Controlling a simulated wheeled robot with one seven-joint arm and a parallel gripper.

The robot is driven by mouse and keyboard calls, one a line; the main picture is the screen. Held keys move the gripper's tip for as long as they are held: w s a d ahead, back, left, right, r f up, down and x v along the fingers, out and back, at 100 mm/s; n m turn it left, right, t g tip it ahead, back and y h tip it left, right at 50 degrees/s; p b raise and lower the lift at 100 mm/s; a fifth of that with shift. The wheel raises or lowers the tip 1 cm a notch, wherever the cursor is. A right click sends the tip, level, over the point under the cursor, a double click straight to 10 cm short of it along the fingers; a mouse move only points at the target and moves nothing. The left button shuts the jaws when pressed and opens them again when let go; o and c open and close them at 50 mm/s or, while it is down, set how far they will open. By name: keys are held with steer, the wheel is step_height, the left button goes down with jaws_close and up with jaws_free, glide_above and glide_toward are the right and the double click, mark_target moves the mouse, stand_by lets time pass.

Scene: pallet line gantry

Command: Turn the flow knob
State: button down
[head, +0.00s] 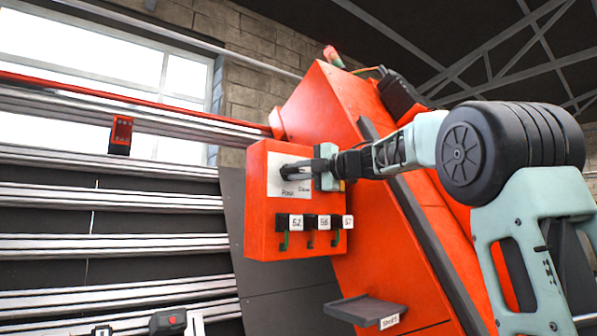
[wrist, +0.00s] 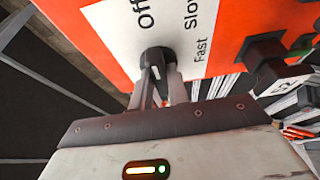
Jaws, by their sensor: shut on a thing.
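The flow knob (wrist: 154,62) is black with a pale pointer line and sits on a white label plate on the orange control box (head: 262,222). The plate reads "Off", "Slow" and "Fast" in the wrist view. My gripper (wrist: 158,84) is shut on the knob, with one finger on each side of it. The pointer line's exact setting is hard to read. In the head view my gripper (head: 290,170) reaches the plate from the right, and its fingers hide most of the knob.
Below the plate, black modules (head: 318,222) labelled S2 and others hang on the box with green parts under them. A small labelled shelf (head: 365,309) juts out lower right. Slatted rails (head: 110,195) fill the left. A red-tipped lamp (head: 333,56) stands on top.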

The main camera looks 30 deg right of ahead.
steer(key=shift+f, duration=0.1)
steer(key=c, duration=1.4)
jaws_free()
steer(key=shift+o, duration=0.2)
steer(key=b+v, duration=0.6)
steer(key=v, duration=1.1)
steer(key=shift+s+d, duration=0.15)
steer(key=shift+s, duration=0.05)
